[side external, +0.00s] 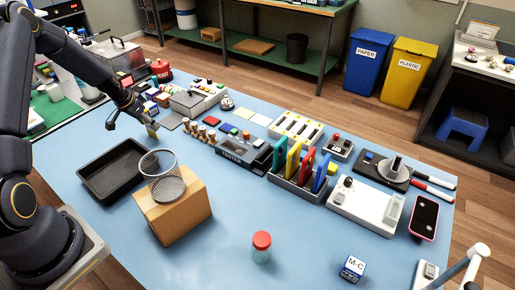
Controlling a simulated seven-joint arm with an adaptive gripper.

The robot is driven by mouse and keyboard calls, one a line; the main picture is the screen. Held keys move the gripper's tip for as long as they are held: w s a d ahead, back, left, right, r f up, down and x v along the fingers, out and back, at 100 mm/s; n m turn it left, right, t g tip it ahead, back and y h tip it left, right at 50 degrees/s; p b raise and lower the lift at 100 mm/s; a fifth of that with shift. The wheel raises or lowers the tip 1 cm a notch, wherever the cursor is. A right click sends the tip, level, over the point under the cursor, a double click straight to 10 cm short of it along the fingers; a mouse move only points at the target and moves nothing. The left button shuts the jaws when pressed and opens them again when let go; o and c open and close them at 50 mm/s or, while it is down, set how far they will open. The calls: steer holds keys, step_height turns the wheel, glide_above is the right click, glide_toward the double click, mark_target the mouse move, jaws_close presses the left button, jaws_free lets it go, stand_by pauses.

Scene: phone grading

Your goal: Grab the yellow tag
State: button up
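A small flat yellow piece (243,113) lies on the blue table behind the dark labelled device, beside a red piece and a green piece. It looks like the yellow tag, but it is too small to be sure. My gripper (131,128) is at the left, above the table's far-left part and behind the black tray. Its fingers appear spread apart, well left of the yellow piece. A small tan-yellow thing (152,131) shows at its right fingertip. I cannot tell whether that is a finger pad or a separate object.
A black tray (88,179) and a cardboard box (175,222) with a wire mesh cup (163,176) stand in front of my gripper. Several small bottles (198,130) and a dark device (240,151) stand in the middle. A rack (297,189) holds coloured folders. The front table is mostly clear.

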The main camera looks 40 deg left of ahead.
steer(key=c, duration=0.5)
steer(key=shift+o, duration=0.2)
steer(key=shift+r, duration=0.1)
